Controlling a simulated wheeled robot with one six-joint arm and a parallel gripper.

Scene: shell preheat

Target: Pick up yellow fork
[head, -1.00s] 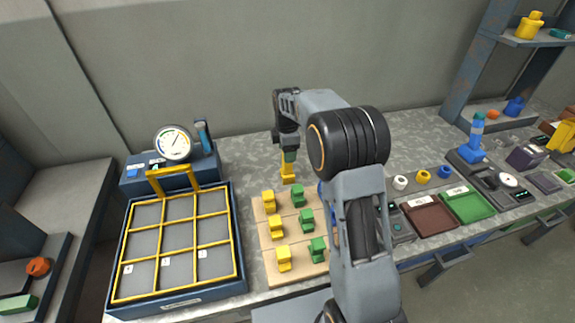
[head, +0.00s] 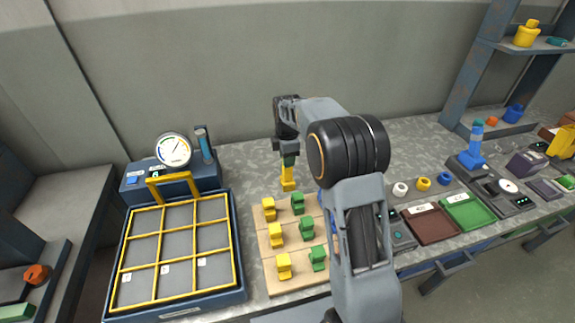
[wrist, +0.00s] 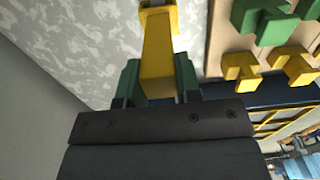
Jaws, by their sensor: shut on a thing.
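The yellow fork (head: 288,176) is a tall yellow piece in the head view, behind the wooden board at the middle of the bench. My gripper (head: 288,155) is above it, pointing down, with its fingers on the upper part of the fork. In the wrist view the yellow fork (wrist: 158,60) runs up from between the green fingertips of my gripper (wrist: 160,82), which are shut on it. Whether its foot touches the bench is hard to tell.
The wooden board (head: 292,246) holds yellow and green pieces in rows. Left of it is a blue tray with a yellow grid (head: 243,270), with a dial gauge (head: 172,150) behind. Brown (head: 430,222) and green (head: 468,210) trays lie to the right.

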